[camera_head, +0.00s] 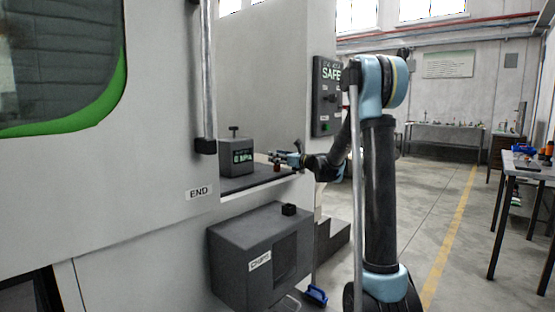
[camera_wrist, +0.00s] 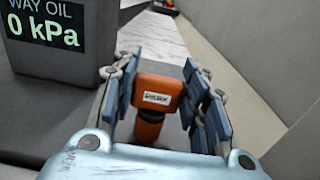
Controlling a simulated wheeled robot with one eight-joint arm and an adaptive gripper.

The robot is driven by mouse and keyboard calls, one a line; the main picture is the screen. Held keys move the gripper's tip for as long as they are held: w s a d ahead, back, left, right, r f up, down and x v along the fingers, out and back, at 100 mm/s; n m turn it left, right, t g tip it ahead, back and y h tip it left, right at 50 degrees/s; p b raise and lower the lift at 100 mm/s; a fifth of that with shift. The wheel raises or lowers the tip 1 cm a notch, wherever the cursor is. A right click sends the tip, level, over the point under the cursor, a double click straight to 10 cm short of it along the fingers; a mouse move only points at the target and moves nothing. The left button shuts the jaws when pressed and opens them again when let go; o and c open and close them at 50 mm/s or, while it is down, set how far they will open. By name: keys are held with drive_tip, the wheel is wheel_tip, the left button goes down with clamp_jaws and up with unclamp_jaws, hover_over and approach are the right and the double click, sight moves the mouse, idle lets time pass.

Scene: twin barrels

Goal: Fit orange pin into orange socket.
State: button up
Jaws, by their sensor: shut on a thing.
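An orange pin-like piece (camera_wrist: 155,103) with a white label sits between the two fingers of my gripper (camera_wrist: 160,70) in the wrist view. My gripper is shut on it. The label is too small to read surely. In the head view my gripper (camera_head: 284,158) is over the dark shelf of the large machine, and the piece (camera_head: 277,168) shows small and dark at its fingertips.
A grey "WAY OIL" box (camera_wrist: 60,45) stands just left of my gripper; it also shows in the head view (camera_head: 236,156). A pale wall (camera_wrist: 250,60) rises on the right. A grey labelled bin (camera_head: 262,252) is below the shelf (camera_head: 245,180). Open floor lies at right.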

drive_tip(key=o, duration=1.2)
drive_tip(key=shift+c, duration=0.2)
drive_tip(key=shift+d, duration=0.1)
drive_tip(key=v, duration=1.2)
drive_tip(key=shift+f, duration=0.1)
